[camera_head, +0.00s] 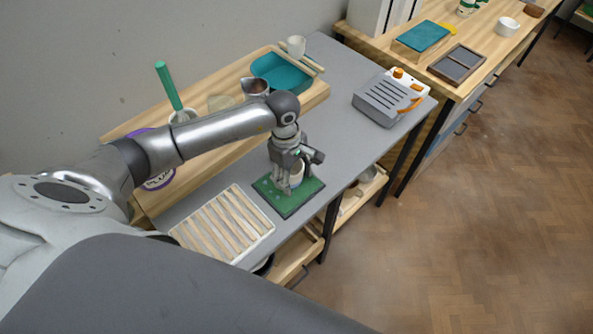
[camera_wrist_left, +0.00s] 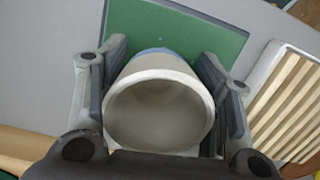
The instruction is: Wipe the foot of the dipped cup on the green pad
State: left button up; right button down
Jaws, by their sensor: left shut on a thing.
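The green pad (camera_head: 306,189) lies on the grey table top near its front edge, and it also fills the top middle of the left wrist view (camera_wrist_left: 213,36). My left gripper (camera_head: 289,181) points down over the pad. In the left wrist view my left gripper (camera_wrist_left: 163,100) has its fingers on both sides of a pale grey-white cup (camera_wrist_left: 160,118), shut on it. The cup is upright with its mouth towards the camera; a bluish band shows on its far side. The cup (camera_head: 296,172) is partly hidden by the fingers in the head view. Whether its foot touches the pad is hidden.
A slatted wooden rack (camera_head: 222,226) lies left of the pad. A grey slotted device (camera_head: 382,100) stands to the right. A teal tray (camera_head: 281,73), a metal jug (camera_head: 255,88) and a white cup (camera_head: 296,46) are at the back. Grey table is bare between pad and device.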

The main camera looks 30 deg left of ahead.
pick_arm(q)
jog(key=shift+s+a+f, duration=0.1)
jog(key=shift+s+a, duration=0.05)
jog(key=shift+s, duration=0.3)
jog(key=shift+s, duration=0.1)
jog(key=shift+s+a+p, duration=0.15)
jog(key=shift+s+a, duration=0.1)
jog(key=shift+s, duration=0.35)
jog(key=shift+s+a+p, duration=0.15)
jog(key=shift+s+a, duration=0.05)
jog(key=shift+s, duration=0.35)
jog(key=shift+w+r+p, duration=0.1)
jog(key=shift+r+p, duration=2.05)
jog(key=shift+r, duration=2)
